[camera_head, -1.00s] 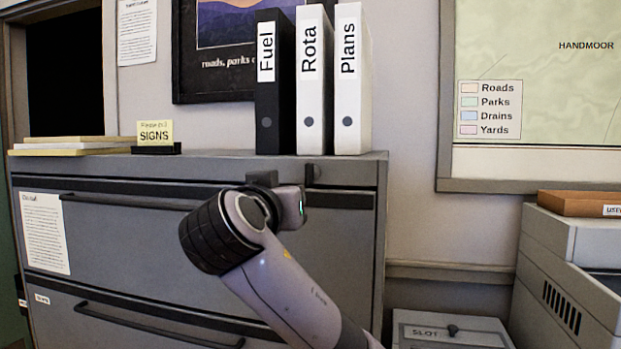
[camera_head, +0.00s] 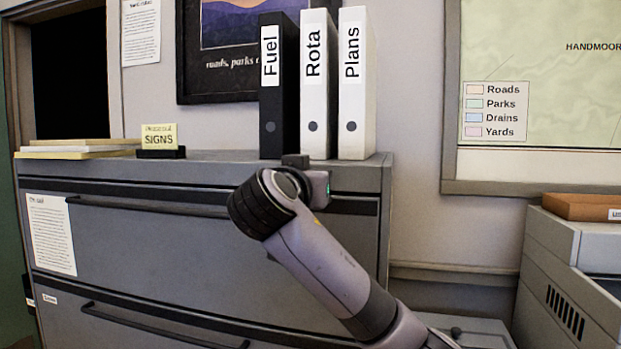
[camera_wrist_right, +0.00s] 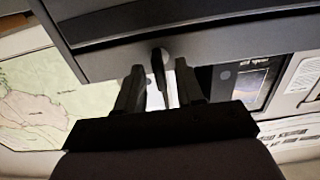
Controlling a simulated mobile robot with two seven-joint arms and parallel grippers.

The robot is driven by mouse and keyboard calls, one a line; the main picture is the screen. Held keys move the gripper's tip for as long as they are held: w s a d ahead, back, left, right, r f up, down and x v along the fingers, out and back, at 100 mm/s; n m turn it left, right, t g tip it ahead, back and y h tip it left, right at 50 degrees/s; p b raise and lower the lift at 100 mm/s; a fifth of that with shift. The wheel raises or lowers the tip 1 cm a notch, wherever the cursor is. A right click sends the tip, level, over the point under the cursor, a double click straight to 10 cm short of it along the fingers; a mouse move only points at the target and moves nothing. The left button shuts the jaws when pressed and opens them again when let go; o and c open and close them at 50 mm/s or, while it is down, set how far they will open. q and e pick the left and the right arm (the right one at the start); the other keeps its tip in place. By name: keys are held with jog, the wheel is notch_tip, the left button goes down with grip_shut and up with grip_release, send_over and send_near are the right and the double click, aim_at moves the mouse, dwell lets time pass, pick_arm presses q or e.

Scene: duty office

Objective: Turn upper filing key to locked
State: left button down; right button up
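The grey filing cabinet (camera_head: 170,240) fills the left and middle of the head view. The key (camera_wrist_right: 158,66) shows in the right wrist view as a thin dark tab on the cabinet front. My right gripper (camera_wrist_right: 158,80) has its two fingers apart, one on each side of the key, with gaps visible. In the head view my right wrist and the dark gripper body (camera_head: 296,161) cover the cabinet's upper right front, so the key is hidden there. My left gripper is in neither current view.
Binders marked Fuel (camera_head: 278,100), Rota (camera_head: 316,100) and Plans (camera_head: 354,100) stand on the cabinet top, close above my right gripper. A long drawer handle (camera_head: 150,208) lies to its left. A sign block (camera_head: 160,140) stands further left.

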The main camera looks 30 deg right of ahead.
grip_shut()
